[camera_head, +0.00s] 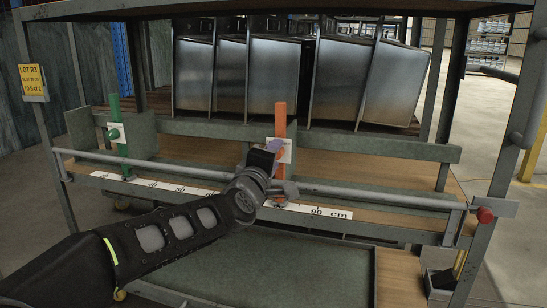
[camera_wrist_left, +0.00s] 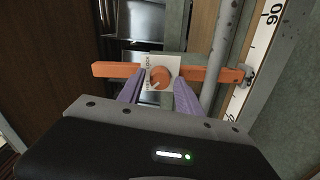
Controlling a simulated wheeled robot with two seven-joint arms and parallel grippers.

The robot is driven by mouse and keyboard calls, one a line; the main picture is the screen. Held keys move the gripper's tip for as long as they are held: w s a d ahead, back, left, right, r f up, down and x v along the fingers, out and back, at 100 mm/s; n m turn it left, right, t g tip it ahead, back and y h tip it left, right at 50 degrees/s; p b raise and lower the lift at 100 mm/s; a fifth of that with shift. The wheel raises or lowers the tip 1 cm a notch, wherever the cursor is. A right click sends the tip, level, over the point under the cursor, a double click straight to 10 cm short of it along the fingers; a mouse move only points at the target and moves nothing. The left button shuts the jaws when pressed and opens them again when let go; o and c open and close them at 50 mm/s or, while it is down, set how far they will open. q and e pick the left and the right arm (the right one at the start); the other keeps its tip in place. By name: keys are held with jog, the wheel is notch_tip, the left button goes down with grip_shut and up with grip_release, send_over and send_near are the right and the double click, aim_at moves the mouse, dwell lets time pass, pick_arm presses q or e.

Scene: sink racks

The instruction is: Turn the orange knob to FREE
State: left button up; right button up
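The orange knob (camera_wrist_left: 160,76) sits on a pale label plate (camera_wrist_left: 148,64) in the left wrist view. The lettering on the plate is small, and I cannot read the knob's setting surely. The plate is on an orange bar (camera_wrist_left: 115,70), which stands upright in the head view (camera_head: 280,118). My left gripper (camera_wrist_left: 159,84) has its purple fingers apart, one on each side of the knob. A gap seems to show beside the knob; contact is not clear. In the head view my left gripper (camera_head: 273,147) is in front of the plate and mostly hides the knob. My right gripper is not in view.
A green post (camera_head: 119,148) with a green knob (camera_head: 113,134) stands at the left. A grey rail (camera_head: 370,197) and a white centimetre scale (camera_head: 330,213) run along the rack front. Several metal sinks (camera_head: 275,78) lean behind. A red-ended part (camera_head: 485,214) is at the right.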

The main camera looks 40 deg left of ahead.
pick_arm(q)
jog(key=shift+o, duration=0.7)
jog(key=p+v, duration=0.2)
jog(key=v, duration=0.5)
jog(key=shift+s+d, duration=0.15)
jog(key=shift+s, duration=0.25)
